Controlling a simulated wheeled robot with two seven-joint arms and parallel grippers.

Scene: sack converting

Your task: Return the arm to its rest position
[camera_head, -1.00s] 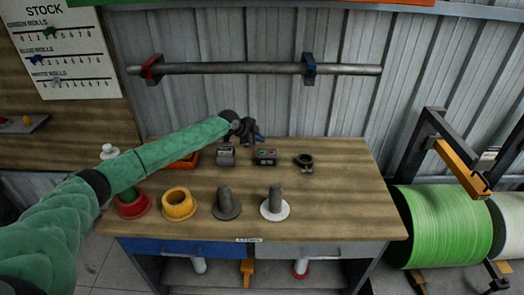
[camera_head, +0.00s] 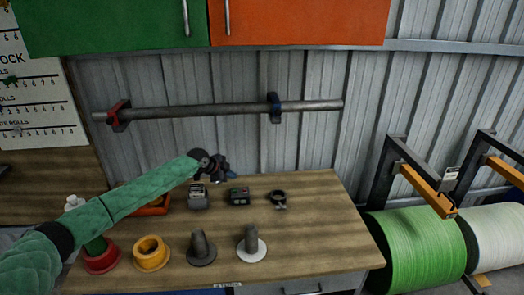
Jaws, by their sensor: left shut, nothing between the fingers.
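My left arm, in a green sleeve, reaches in from the left over the workbench (camera_head: 300,225). My left gripper (camera_head: 222,172) is dark and shut with nothing in it. It is over the back of the bench, above and behind a small grey device (camera_head: 198,197) and a dark box with buttons (camera_head: 238,196). I cannot tell the exact gap to the bench top. My right gripper is not in view.
On the bench are a black ring-shaped item (camera_head: 278,199), a red flanged piece (camera_head: 102,258), a yellow ring (camera_head: 151,253), two grey-posted pieces (camera_head: 201,249) and an orange tray (camera_head: 152,206) partly behind my arm. Green (camera_head: 418,248) and white (camera_head: 497,238) rolls stand right. A bar (camera_head: 210,109) crosses the wall.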

